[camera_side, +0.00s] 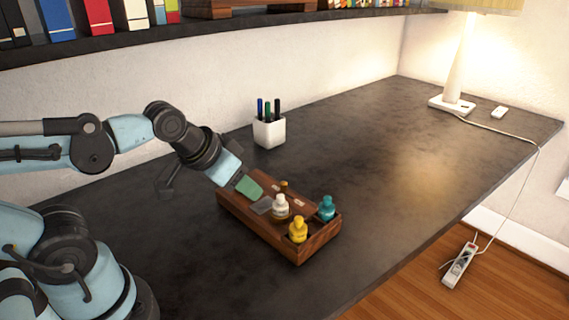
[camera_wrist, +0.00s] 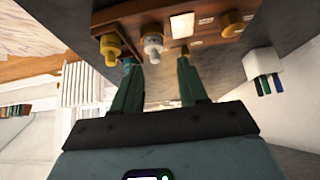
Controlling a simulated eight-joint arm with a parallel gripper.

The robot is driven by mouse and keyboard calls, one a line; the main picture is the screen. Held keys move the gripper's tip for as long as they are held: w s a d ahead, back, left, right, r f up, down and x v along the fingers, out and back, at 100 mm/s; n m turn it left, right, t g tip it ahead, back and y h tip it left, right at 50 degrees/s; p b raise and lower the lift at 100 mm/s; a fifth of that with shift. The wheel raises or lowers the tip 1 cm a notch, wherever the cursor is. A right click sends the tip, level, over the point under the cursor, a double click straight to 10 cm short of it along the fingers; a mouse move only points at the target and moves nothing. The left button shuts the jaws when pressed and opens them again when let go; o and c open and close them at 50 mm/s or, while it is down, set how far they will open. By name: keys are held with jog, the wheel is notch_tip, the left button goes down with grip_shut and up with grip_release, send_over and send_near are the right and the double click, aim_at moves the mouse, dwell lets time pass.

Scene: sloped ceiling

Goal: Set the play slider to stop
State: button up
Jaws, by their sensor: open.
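A wooden box (camera_side: 265,232) sits on the dark desk, holding a white bottle (camera_side: 280,207), a yellow bottle (camera_side: 298,229) and a teal bottle (camera_side: 327,208). In the wrist view the box (camera_wrist: 135,14) also shows a pale plate (camera_wrist: 182,25) and a round yellow-brown knob (camera_wrist: 232,23). I cannot make out a play slider or a stop mark in either view. My gripper (camera_side: 256,196) is over the left part of the box, tilted down. The fingers partly hide the box.
A white cup of pens (camera_side: 268,132) stands behind the box. A lamp (camera_side: 458,65) stands at the far right, its cable running to a power strip (camera_side: 459,265) on the floor. A bookshelf (camera_side: 110,38) runs along the wall.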

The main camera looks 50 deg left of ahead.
jog(key=shift+o, duration=0.2)
notch_tip(320, 180, up, 4)
jog(key=f+n+g, duration=0.1)
jog(key=n+g, duration=0.1)
jog(key=g, duration=0.5)
send_over(283, 183)
notch_tip(283, 183, down, 12)
jog(key=shift+r, duration=0.2)
grip_shut()
dwell(0.3)
